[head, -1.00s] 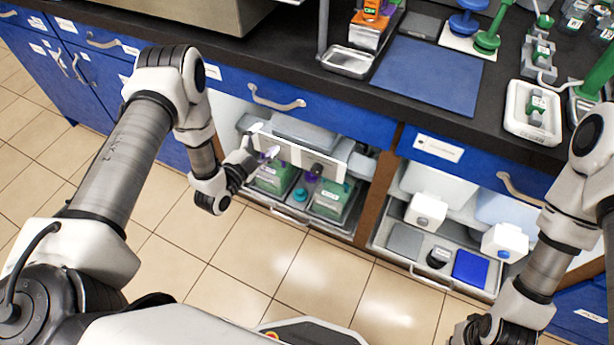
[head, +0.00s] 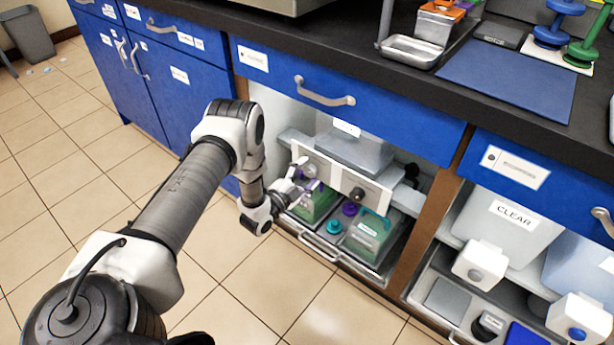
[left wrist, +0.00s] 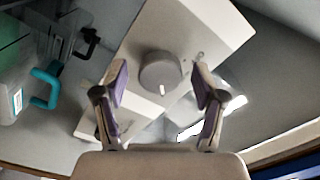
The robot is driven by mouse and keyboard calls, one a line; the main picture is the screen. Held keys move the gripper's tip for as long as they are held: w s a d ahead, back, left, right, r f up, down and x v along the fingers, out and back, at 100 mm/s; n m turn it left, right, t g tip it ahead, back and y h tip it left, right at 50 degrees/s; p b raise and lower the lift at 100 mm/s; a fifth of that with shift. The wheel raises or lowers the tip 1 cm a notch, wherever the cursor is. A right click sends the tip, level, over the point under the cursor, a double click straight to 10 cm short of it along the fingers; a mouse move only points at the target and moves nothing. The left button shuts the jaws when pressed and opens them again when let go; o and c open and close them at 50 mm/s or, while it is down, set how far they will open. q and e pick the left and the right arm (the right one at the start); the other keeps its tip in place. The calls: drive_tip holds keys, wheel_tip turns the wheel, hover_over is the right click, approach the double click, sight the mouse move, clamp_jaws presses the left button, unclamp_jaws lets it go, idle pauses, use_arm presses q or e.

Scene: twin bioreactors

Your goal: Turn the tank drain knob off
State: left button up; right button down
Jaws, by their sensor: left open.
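A white panel (head: 335,183) with two knobs is in the open cabinet bay under the counter. My left gripper (head: 308,180) is at the panel's left knob (head: 309,170), which it partly covers. In the left wrist view the grey round knob (left wrist: 160,73) lies between the open purple-padded fingers (left wrist: 160,88), with a gap on both sides. A white mark on the knob points toward the bottom of that view. The darker right knob (head: 357,194) is clear of the gripper. My right gripper is out of view.
Green-filled containers (head: 366,236) stand in a tray below the panel, with a teal cap (head: 334,227) between them. A grey tank (head: 354,152) sits behind the panel. A drawer handle (head: 324,92) juts out above. The right bay holds a CLEAR tank (head: 508,218).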

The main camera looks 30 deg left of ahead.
use_arm(q)
drive_tip(key=c, duration=1.1)
drive_tip(key=shift+c, duration=0.2)
drive_tip(key=shift+n, duration=0.4)
drive_tip(key=n, duration=0.3)
drive_tip(key=shift+n, duration=0.4)
drive_tip(key=n, duration=0.9)
drive_tip(key=n+b, duration=0.1)
drive_tip(key=n, duration=0.3)
drive_tip(key=shift+n, duration=0.3)
